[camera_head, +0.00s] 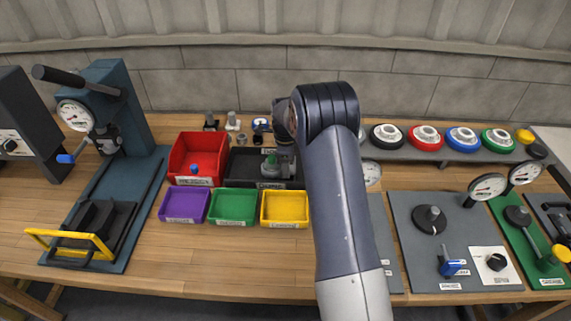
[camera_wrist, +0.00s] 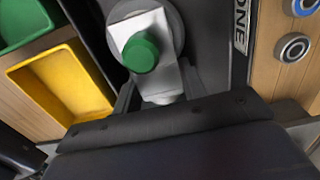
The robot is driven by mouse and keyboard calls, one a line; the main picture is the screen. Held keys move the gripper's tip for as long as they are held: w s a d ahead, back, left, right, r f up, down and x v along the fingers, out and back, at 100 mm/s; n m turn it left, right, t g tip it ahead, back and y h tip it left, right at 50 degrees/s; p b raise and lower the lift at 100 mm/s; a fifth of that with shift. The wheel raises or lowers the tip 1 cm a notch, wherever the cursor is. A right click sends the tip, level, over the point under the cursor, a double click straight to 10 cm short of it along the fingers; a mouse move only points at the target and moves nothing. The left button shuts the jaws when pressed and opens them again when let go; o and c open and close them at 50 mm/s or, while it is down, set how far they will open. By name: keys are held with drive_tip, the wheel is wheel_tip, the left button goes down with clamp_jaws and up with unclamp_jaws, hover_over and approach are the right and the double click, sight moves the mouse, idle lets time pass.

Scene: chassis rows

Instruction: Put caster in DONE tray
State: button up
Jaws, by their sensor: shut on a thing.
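A caster with a green cap (camera_wrist: 142,54) and a grey-white body is between the fingers of my gripper (camera_wrist: 160,88) in the wrist view, and the gripper is shut on it. The green cap also shows in the head view (camera_head: 271,160). The black DONE tray (camera_wrist: 228,75) lies beneath and around the caster in the wrist view. In the head view the black tray (camera_head: 240,180) stands between the red bin and my arm. I cannot tell whether the caster touches the tray floor. My arm hides part of the tray's right side.
A red bin (camera_head: 190,150) holding a blue-capped part stands left of the tray. Purple (camera_head: 183,205), green (camera_head: 233,206) and yellow (camera_head: 285,209) bins stand in front. Small casters (camera_head: 233,121) stand behind. A press (camera_head: 110,110) is at the left, gauges and fixtures at the right.

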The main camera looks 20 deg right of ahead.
drive_tip(key=shift+f, duration=0.4)
drive_tip(key=o, duration=1.3)
drive_tip(key=shift+f, duration=0.1)
wheel_tip(320, 180, up, 11)
drive_tip(key=shift+b, duration=0.65)
wheel_tip(320, 180, down, 11)
drive_tip(key=shift+r+p, duration=0.15)
drive_tip(key=shift+p, duration=0.3)
drive_tip(key=shift+r+p, duration=0.3)
